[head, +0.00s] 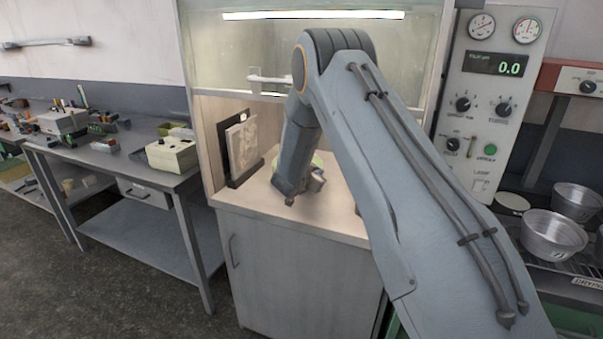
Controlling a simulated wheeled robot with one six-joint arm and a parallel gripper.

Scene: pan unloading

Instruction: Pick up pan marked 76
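Metal pans stand on a dark rack at the right edge. The nearest pan (553,238) has a small dark mark on its side, too small to read. A second pan (577,203) stands behind it. I cannot tell which pan is marked 76. My gripper (306,192) is far to the left of these pans, pointing down inside the lit cabinet above its pale worktop (345,222). Its fingers are small and partly hidden, so I cannot tell whether it is open or holds anything. A pale green round thing (318,161) shows partly behind my wrist.
The cabinet has a raised glass sash (270,80) and a dark-framed panel (240,148) at its left. A gauge panel (495,90) is at its right. A cluttered grey bench (140,172) stands left. The floor (120,290) in front of the bench is clear.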

